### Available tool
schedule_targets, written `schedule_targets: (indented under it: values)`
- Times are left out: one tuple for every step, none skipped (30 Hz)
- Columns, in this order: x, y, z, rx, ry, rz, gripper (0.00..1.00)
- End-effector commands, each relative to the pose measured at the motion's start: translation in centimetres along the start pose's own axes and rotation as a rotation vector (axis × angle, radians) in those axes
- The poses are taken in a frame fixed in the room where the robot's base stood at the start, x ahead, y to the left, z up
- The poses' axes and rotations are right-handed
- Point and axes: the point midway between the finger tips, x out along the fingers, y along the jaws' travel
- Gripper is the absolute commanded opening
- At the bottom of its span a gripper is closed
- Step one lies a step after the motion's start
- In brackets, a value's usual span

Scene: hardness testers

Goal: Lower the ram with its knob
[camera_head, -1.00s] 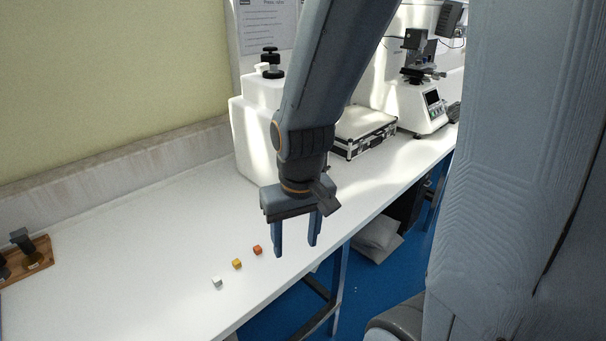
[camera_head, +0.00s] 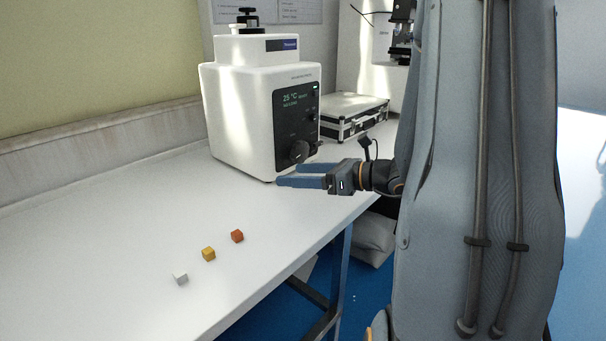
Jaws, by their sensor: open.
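A white press-like machine (camera_head: 236,117) stands on the bench, with a black front panel whose screen reads 25 °C. A round dark knob (camera_head: 300,151) sits low on that panel, clear in view. A black screw-like handle (camera_head: 248,18) stands on top of the machine. I cannot tell the ram itself apart. My gripper (camera_head: 280,176) is open and empty, its blue-grey fingers pointing left. In the picture it lies just below the panel knob, in front of the machine's lower right corner. I cannot tell whether it touches the machine.
A black-edged case (camera_head: 352,117) lies right of the machine, and a microscope-like device (camera_head: 401,30) stands behind. The bench's left side is clear.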

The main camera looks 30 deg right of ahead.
Motion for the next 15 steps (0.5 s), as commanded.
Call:
schedule_targets:
  values:
    - [-0.7, -2.9, -0.7, 0.047, -0.062, -0.068, 0.7]
    - [-1.2, -4.2, -0.5, 0.071, -0.098, -0.102, 0.7]
    - [-1.8, -5.7, -0.4, 0.096, -0.139, -0.141, 0.7]
    - [-2.3, -6.6, -0.2, 0.112, -0.166, -0.167, 0.7]
    - [-2.8, -7.4, -0.1, 0.125, -0.188, -0.188, 0.7]
    - [-3.3, -8.3, 0.0, 0.137, -0.214, -0.21, 0.7]
    - [-3.6, -8.8, 0.1, 0.145, -0.228, -0.225, 0.7]
    - [-3.8, -9.2, 0.1, 0.151, -0.239, -0.234, 0.7]
    - [-3.9, -9.5, 0.2, 0.156, -0.25, -0.244, 0.7]
    - [-3.8, -9.7, 0.3, 0.159, -0.255, -0.247, 0.7]
    - [-3.6, -9.8, 0.4, 0.16, -0.258, -0.249, 0.7]
    - [-3.3, -10.0, 0.5, 0.161, -0.259, -0.25, 0.7]
    - [-3.0, -10.0, 0.6, 0.161, -0.259, -0.249, 0.7]
    - [-2.5, -10.1, 0.8, 0.16, -0.258, -0.248, 0.7]
    - [-1.9, -10.2, 0.9, 0.159, -0.258, -0.247, 0.7]
